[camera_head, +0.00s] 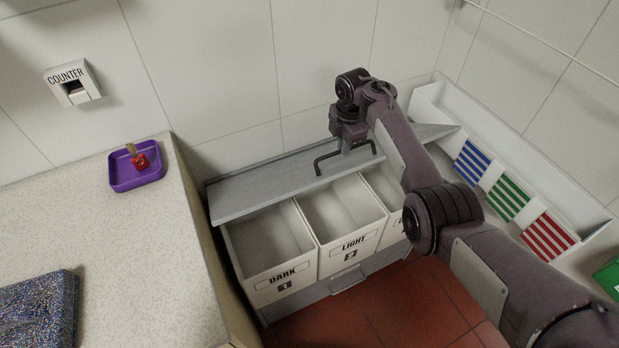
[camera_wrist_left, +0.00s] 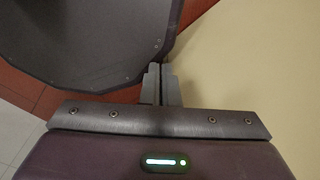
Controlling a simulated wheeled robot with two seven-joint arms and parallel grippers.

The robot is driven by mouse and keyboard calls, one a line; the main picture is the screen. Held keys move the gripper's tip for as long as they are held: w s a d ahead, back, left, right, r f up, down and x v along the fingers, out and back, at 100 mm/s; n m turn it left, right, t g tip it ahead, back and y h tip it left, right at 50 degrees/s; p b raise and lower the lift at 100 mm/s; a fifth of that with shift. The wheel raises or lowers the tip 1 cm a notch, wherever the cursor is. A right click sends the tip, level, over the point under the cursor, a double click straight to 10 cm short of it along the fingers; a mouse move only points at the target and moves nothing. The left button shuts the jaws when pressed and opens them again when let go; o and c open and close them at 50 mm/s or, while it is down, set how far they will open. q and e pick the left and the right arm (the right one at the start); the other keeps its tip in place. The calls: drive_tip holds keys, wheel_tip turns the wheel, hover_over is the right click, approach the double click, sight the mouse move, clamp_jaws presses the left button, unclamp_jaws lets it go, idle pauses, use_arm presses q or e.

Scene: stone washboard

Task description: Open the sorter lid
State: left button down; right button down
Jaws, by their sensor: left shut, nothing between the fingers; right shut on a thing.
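The sorter lid (camera_head: 262,185) is a long grey panel with a black bar handle (camera_head: 326,159). It is at the back of the sorter, and the open bins show in front of it; I cannot tell its exact tilt. My right gripper (camera_head: 347,149) is shut on the handle, with its fingertips partly hidden by the wrist. The sorter holds white bins marked DARK (camera_head: 282,277) and LIGHT (camera_head: 352,243), and a third bin (camera_head: 388,199) partly hidden by my right arm. My left gripper (camera_wrist_left: 161,84) is shut and empty in the left wrist view, beside a pale surface.
A speckled counter (camera_head: 130,235) at the left carries a purple tray (camera_head: 136,178) with a small red item and a dark speckled block (camera_head: 38,312). A white trough (camera_head: 520,152) with blue, green and red striped cards stands at the right. The red tiled floor (camera_head: 350,320) is in front.

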drive_tip(key=shift+a+f, duration=0.25)
use_arm(q)
drive_tip(key=w+d+r+m+h, duration=0.1)
drive_tip(key=w+d+r+m, duration=0.3)
drive_tip(key=d, duration=0.5)
drive_tip(key=w+d+r+m+h, duration=0.1)
drive_tip(key=w+d+r+m, duration=0.1)
drive_tip(key=w+d+m, duration=0.5)
drive_tip(key=w+d+r+m+t, duration=0.2)
drive_tip(key=w+d+r+m, duration=0.65)
drive_tip(key=d+r, duration=0.55)
drive_tip(key=w+a+r+m+t+y, duration=0.1)
drive_tip(key=w+a+r+m+y, duration=0.2)
drive_tip(key=r, duration=0.6)
drive_tip(key=w+a+r+m+t, duration=0.1)
drive_tip(key=w+a+r+m, duration=0.1)
drive_tip(key=w+a+r, duration=0.35)
drive_tip(key=w+a+r+m+t+y, duration=0.2)
drive_tip(key=w+r, duration=0.2)
drive_tip(key=r, duration=0.8)
use_arm(e)
drive_tip(key=shift+f, duration=0.1)
use_arm(q)
drive_tip(key=w+a+f, duration=0.2)
drive_tip(key=w+f, duration=0.3)
drive_tip(key=w, duration=0.2)
drive_tip(key=shift+w+a, duration=0.35)
